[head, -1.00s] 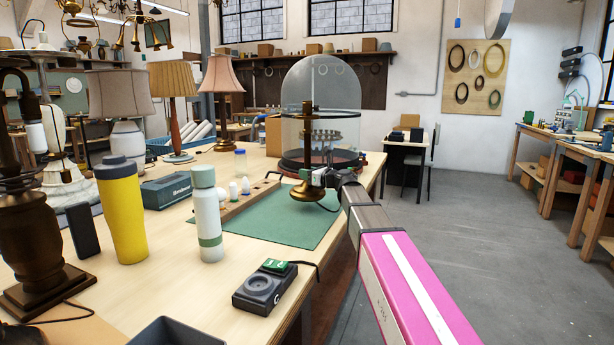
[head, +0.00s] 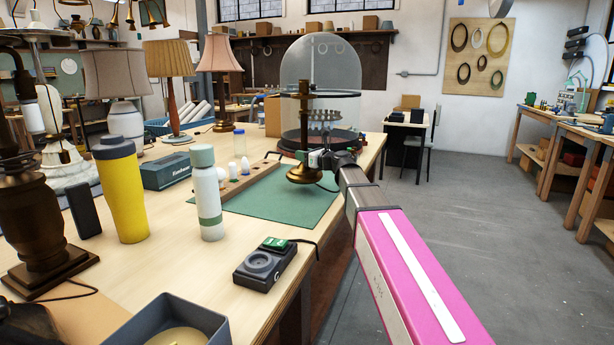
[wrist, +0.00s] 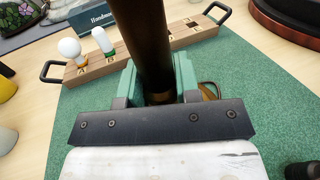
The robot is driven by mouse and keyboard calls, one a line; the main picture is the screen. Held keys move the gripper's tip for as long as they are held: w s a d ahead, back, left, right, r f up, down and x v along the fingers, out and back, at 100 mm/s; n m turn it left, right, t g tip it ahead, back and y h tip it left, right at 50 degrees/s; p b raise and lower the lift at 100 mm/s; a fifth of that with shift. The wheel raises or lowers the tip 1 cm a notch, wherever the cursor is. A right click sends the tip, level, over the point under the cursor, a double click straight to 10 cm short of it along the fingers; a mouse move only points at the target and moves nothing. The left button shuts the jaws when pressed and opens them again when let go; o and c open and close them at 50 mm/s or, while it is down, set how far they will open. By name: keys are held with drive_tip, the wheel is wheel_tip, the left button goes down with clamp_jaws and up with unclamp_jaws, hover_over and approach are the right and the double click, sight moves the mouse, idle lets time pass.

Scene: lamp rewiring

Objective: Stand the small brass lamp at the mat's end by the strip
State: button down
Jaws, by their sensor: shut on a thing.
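The small brass lamp (head: 304,174) is upright, with a round brass base and a thin dark stem. My gripper (head: 318,158) is shut on the stem above the base. In the wrist view the gripper's green pads (wrist: 158,84) close on both sides of the dark stem (wrist: 142,35). The base is over the right part of the green mat (head: 270,210); I cannot tell whether it touches. The wooden strip (head: 238,187) lies along the mat's left and far side. In the wrist view the strip (wrist: 130,54) has black end handles, with white bulbs at its left part.
A glass dome on a dark round base (head: 322,138) stands close behind the lamp. A green-banded bottle (head: 207,195), a yellow tumbler (head: 122,190) and a black device (head: 265,268) stand nearer. A grey tray (head: 140,325) is at the front. The mat's front part is bare.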

drive_tip(key=s+a, duration=0.3)
drive_tip(key=s, duration=0.5)
drive_tip(key=s+a, duration=0.2)
drive_tip(key=s, duration=0.6)
drive_tip(key=shift+s+a, duration=0.15)
drive_tip(key=shift+a, duration=0.25)
idle(1.2)
drive_tip(key=shift+f, duration=2.5)
idle(1.4)
drive_tip(key=c, duration=0.8)
unclamp_jaws()
drive_tip(key=shift+o, duration=0.2)
drive_tip(key=shift+s, duration=0.1)
